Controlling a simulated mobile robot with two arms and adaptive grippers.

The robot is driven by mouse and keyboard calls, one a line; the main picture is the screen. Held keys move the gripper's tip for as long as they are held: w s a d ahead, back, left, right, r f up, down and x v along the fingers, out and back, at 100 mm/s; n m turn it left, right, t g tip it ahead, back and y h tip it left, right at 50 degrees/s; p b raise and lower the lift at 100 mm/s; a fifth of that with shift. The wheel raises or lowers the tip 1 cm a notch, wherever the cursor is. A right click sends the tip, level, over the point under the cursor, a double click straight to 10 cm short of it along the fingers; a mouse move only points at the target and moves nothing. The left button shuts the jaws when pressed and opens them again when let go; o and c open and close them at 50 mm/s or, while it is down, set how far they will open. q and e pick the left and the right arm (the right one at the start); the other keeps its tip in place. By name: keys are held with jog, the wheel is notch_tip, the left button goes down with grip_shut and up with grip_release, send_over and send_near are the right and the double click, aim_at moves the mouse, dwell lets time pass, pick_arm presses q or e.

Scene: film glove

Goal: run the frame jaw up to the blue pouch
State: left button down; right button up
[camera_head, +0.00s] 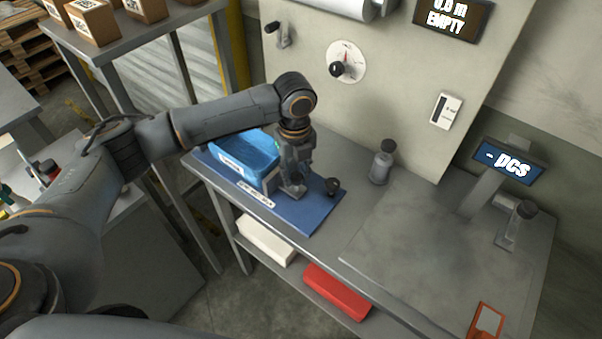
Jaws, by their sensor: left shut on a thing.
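A blue open-topped, box-like thing with a white label (245,157), which looks like the blue pouch, lies on a blue mat (310,212) on the grey bench. My left gripper (293,189) points down at its right end, low over the mat. It is shut on a small grey part, apparently the frame jaw, mostly hidden by the fingers. I cannot tell whether that part touches the blue thing. A black round knob (332,187) stands just right of the gripper. My right gripper is out of view.
A grey bottle with a dark cap (381,163) stands behind the mat. The bench plate (425,240) between is clear. A red block (337,291) and white block (266,240) lie below.

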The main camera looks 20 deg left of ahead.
pick_arm(q)
jog(key=a, duration=0.1)
jog(key=w+a, duration=0.1)
jog(key=a, duration=0.1)
jog(key=shift+w+a, duration=0.1)
jog(key=c, duration=1)
grip_release()
notch_tip(320, 180, up, 12)
jog(key=shift+f, duration=0.1)
